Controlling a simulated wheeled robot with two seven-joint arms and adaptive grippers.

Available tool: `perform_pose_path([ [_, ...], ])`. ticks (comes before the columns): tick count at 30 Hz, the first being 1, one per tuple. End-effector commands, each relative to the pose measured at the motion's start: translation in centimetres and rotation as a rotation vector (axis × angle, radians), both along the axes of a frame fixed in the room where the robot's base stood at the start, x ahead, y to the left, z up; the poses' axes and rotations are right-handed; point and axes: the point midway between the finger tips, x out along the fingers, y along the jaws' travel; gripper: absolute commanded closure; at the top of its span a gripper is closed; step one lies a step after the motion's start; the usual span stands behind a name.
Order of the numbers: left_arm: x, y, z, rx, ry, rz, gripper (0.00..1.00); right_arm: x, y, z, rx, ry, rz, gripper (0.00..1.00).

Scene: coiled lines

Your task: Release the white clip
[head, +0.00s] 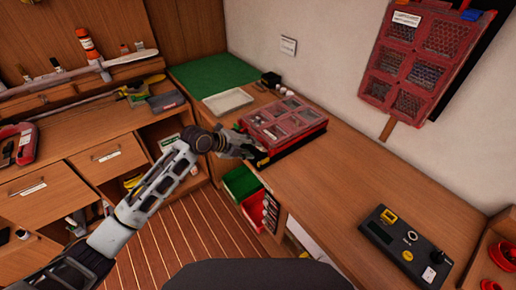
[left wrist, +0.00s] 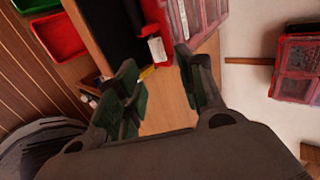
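A red case (head: 285,125) with clear lid windows sits on the bench by the wall; its edge also shows in the left wrist view (left wrist: 185,18). A small white piece (left wrist: 157,49) on the case's red side looks like the white clip. My left gripper (head: 248,150) is at the case's near left corner. In the left wrist view its fingers (left wrist: 156,60) are apart, with nothing held between them, and the white piece lies just beyond the gap. I cannot tell whether the clip is fastened. My right gripper is not in view.
A white tray (head: 228,101) and a green mat (head: 205,74) lie behind the case. A red mesh-windowed case (head: 425,50) hangs on the wall. A black control box (head: 405,246) sits at the bench's right. The bench between is clear. Green (head: 241,182) and red bins stand below.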

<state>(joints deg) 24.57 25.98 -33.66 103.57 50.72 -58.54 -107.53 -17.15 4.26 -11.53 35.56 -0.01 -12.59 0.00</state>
Motion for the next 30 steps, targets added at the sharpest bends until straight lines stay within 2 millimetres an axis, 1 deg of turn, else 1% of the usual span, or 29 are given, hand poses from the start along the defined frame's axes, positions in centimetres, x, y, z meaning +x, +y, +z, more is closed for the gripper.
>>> perform_pose_path([
  [6,1.0,-1.4,-1.2,-0.001,0.001,0.000,0.62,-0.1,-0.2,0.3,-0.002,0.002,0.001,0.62],
  [13,1.9,-2.6,-2.4,-0.002,0.001,0.000,0.62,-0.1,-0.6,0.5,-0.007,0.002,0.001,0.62],
  [19,2.2,-3.1,-2.9,0.000,0.000,0.000,0.62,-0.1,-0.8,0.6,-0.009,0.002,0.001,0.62],
  [29,2.3,-3.1,-3.1,0.000,-0.001,-0.001,0.62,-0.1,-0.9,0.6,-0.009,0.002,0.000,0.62],
  [30,2.3,-3.1,-3.1,0.000,-0.001,-0.001,0.65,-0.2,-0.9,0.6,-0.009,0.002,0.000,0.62],
])
